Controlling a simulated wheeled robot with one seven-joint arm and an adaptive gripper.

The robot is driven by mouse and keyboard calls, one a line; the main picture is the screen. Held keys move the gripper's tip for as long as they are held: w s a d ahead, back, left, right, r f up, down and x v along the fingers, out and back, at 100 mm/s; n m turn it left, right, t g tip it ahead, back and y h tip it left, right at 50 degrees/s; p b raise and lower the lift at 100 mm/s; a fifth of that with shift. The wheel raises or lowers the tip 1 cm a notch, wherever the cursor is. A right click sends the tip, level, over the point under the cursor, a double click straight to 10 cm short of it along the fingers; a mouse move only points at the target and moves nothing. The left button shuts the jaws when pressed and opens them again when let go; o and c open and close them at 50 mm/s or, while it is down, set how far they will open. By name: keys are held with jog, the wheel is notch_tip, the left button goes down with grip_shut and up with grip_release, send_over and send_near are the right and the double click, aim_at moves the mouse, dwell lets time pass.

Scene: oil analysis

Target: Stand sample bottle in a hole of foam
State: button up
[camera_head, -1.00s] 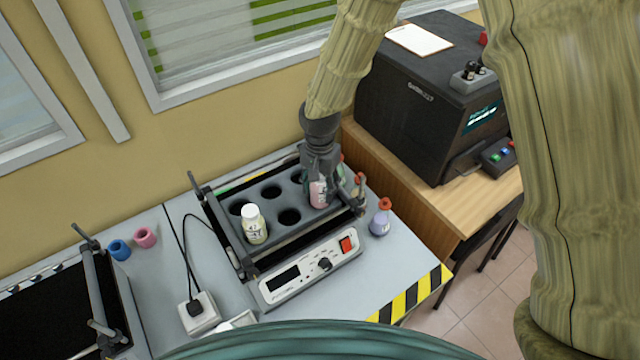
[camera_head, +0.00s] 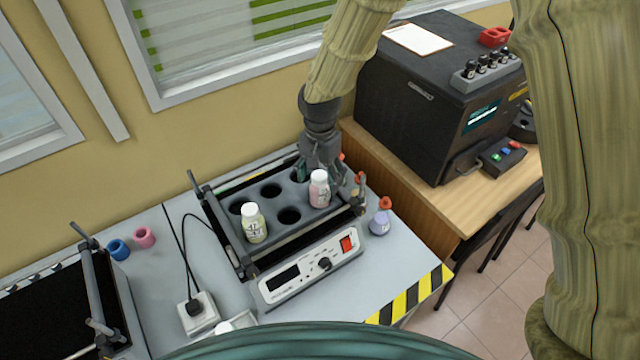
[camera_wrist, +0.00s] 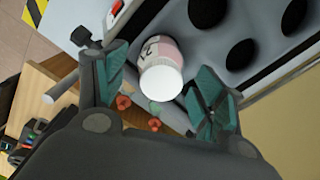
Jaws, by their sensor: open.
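A sample bottle (camera_head: 319,188) with a white cap and pink label stands upright in a hole at the right part of the grey foam (camera_head: 282,238) on the shaker. In the wrist view this bottle (camera_wrist: 160,72) lies between and beyond my spread fingers. My gripper (camera_head: 328,174) is open and empty, just behind and above the bottle; it also shows in the wrist view (camera_wrist: 160,95). A second white-capped bottle (camera_head: 254,224), with a yellowish label, stands in a front-left hole. Several other foam holes are empty.
The shaker's control panel (camera_head: 310,268) faces front. Red-capped bottles, one bluish (camera_head: 380,222), stand to its right. A black machine (camera_head: 430,95) stands on the wooden table at right. Blue (camera_head: 119,250) and pink (camera_head: 144,238) rings lie at left.

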notch_tip(320, 180, up, 9)
jog(key=shift+f+b, duration=0.1)
jog(key=shift+b, duration=0.9)
jog(key=shift+c, duration=0.4)
dwell(1.4)
